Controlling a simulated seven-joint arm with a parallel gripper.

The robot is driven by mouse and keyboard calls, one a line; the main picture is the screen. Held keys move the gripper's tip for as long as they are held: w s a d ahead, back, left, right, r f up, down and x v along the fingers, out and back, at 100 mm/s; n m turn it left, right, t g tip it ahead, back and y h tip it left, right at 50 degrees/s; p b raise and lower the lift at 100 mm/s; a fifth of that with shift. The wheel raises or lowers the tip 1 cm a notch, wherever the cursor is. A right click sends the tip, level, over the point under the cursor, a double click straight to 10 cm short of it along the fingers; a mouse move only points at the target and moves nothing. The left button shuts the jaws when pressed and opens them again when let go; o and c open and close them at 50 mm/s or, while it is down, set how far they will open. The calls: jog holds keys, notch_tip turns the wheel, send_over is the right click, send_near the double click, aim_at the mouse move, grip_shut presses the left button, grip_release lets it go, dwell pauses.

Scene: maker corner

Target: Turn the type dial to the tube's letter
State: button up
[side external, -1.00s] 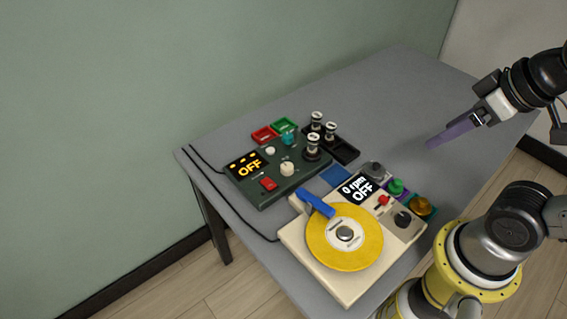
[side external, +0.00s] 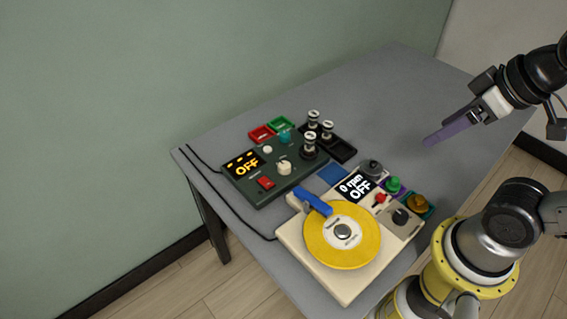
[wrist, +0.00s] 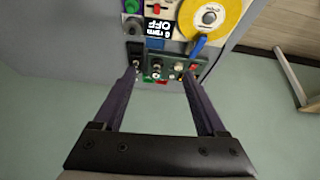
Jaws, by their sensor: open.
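The dark green tube tester (side external: 250,190) sits at the back left of the table, its display reading OFF. A cream knob (side external: 284,167), apparently the type dial, is on its top; its pointer and letters are too small to read. A tube (side external: 309,147) stands at the tester's right end, and two more tubes (side external: 313,118) (side external: 326,131) stand behind it; no letter on them is legible. My gripper (side external: 428,141) is open and empty above the table's right part, well away from the tester. In the wrist view its purple fingers (wrist: 162,72) are spread, with the tester (wrist: 165,66) beyond them.
A cream turntable (side external: 300,250) with a yellow disc (side external: 330,250) and blue arm (side external: 314,202) stands in front of the tester. Red (side external: 261,133) and green (side external: 280,123) trays lie behind the tester, a black tray (side external: 342,151) to its right. The table's back right is clear.

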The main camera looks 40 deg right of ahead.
jog(key=w+r+n, duration=0.6)
jog(key=w+n, duration=0.1)
jog(key=n, duration=0.1)
jog(key=n+g, duration=0.6)
jog(key=n, duration=0.4)
send_over(284, 165)
notch_tip(284, 165, down, 19)
notch_tip(284, 165, down, 14)
jog(key=shift+r, duration=0.15)
grip_shut()
